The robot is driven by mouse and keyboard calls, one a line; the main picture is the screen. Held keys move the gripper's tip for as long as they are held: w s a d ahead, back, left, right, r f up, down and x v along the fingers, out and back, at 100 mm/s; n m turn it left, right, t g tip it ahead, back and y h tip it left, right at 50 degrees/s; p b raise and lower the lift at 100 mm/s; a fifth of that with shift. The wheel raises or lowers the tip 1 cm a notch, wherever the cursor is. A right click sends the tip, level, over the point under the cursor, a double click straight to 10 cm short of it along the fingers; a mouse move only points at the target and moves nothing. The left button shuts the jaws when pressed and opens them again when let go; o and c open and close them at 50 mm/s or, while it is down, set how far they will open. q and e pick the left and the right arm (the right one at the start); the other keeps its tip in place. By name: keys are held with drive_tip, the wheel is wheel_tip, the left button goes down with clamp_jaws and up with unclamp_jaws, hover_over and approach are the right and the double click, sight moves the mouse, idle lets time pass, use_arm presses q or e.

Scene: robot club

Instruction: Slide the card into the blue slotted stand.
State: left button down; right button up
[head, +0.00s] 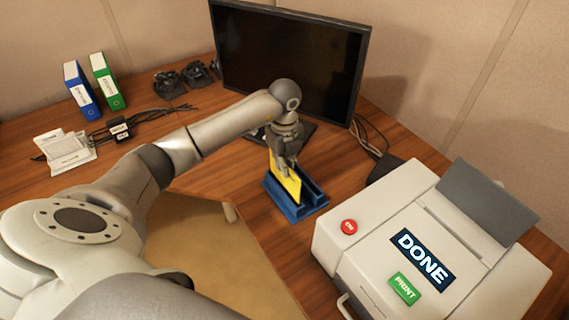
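A yellow card (287,181) stands on edge at the blue slotted stand (311,205) on the wooden desk. The card's lower edge appears to be down in the stand's slot, though the exact depth is hard to see. My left gripper (288,163) points down at the card's upper part, directly above the stand. Its fingers are at the card and seem closed around its top, partly hiding it. My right gripper is not in the head view.
A printer (380,245) showing DONE stands to the right of the stand. A monitor (290,60) is behind my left arm. Bare desk lies just in front of the stand.

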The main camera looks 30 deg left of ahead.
use_arm(q)
drive_tip(key=shift+f, duration=0.1)
idle(0.5)
drive_tip(key=shift+f+b, duration=0.45)
drive_tip(key=shift+f, duration=0.25)
idle(0.4)
drive_tip(key=shift+f+b, duration=0.65)
drive_tip(key=shift+f, duration=0.35)
drive_tip(key=shift+f, duration=0.2)
idle(0.5)
drive_tip(key=c, duration=1.2)
unclamp_jaws()
drive_tip(key=shift+o, duration=0.2)
